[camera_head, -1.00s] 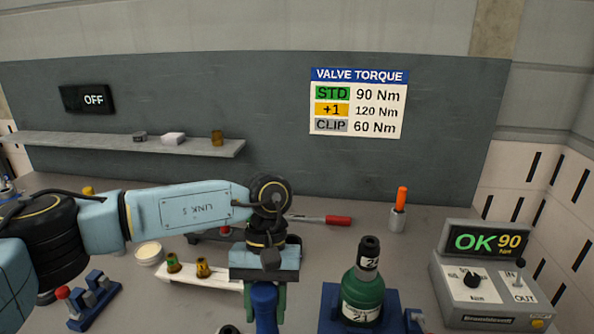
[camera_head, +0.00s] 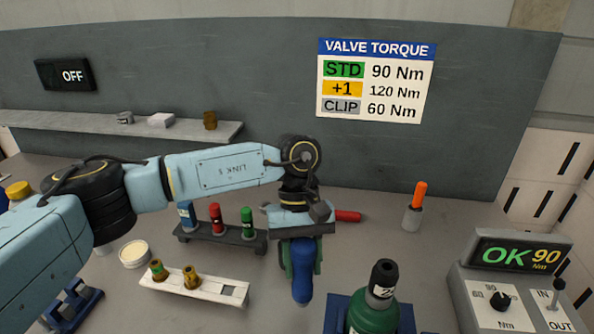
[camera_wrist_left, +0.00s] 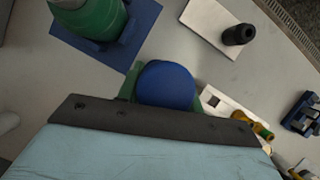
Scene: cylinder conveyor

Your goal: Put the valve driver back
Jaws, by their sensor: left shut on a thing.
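My left gripper (camera_head: 302,262) points down and is shut on a blue-bodied tool, which I take to be the valve driver (camera_head: 302,286). Its blue rounded end also shows between green fingers in the left wrist view (camera_wrist_left: 166,84). It is held above the bench, left of the green cylinder (camera_head: 371,317) and right of the white tray. A dark rack (camera_head: 205,235) stands behind and to the left, with blue, red and green pieces upright in it. My gripper and wrist hide part of the area behind them. My right gripper is out of view.
The white tray (camera_head: 215,291) holds two brass valves (camera_head: 191,277). The cylinder sits in a blue holder (camera_head: 333,314). A torque box (camera_head: 500,300) reading OK 90 is at right. A red-handled tool (camera_head: 347,216) and orange marker (camera_head: 419,195) are at the back.

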